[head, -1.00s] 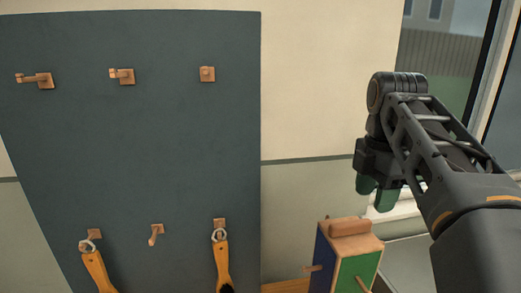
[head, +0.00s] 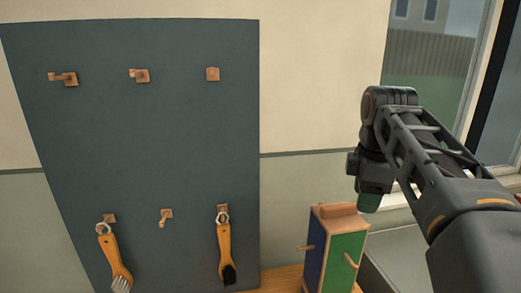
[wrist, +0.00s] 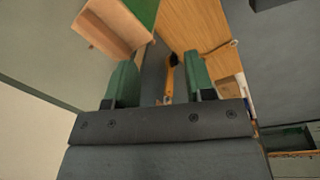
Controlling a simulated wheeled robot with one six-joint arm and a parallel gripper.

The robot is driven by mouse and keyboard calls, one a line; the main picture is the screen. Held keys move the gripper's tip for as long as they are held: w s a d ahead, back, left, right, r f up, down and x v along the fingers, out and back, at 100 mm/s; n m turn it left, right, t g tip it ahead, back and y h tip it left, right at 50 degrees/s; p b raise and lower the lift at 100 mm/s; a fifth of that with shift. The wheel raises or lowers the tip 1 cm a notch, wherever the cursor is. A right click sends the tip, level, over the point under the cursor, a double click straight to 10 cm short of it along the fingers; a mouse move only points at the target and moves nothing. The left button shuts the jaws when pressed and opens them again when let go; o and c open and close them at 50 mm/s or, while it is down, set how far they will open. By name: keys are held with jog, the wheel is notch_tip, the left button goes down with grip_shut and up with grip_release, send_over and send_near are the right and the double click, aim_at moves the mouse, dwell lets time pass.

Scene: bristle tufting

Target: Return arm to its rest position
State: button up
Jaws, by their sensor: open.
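My arm comes in from the right in the head view, with my gripper (head: 368,202) pointing down in front of the wall, right of the dark board and above the box-like block. Its green fingers overlap in that view. In the wrist view my gripper (wrist: 160,80) shows two green fingers wide apart with nothing held between them. An orange-handled brush (wrist: 171,76) shows in the gap, farther off and apart from the fingers.
The dark board (head: 160,150) carries several wooden pegs. Two orange-handled brushes hang from lower pegs, one left (head: 115,255) and one right (head: 225,250). A blue and green wooden box (head: 345,255) with pegs stands on a wooden surface below my gripper. A window is behind my arm.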

jog(key=s+a+f+m+t, duration=0.1)
jog(key=s+a+f+m, duration=0.1)
jog(key=s+f+m, duration=0.2)
jog(key=s+a+f+m+t, duration=0.2)
jog(key=s+f+m, duration=0.3)
jog(key=f+m, duration=0.5)
notch_tip(320, 180, down, 8)
jog(key=shift+s+a+r+m+t, duration=0.2)
jog(key=shift+a+m+t, duration=0.1)
jog(key=shift+m, duration=0.1)
jog(key=shift+c, duration=0.6)
jog(key=shift+a, duration=0.1)
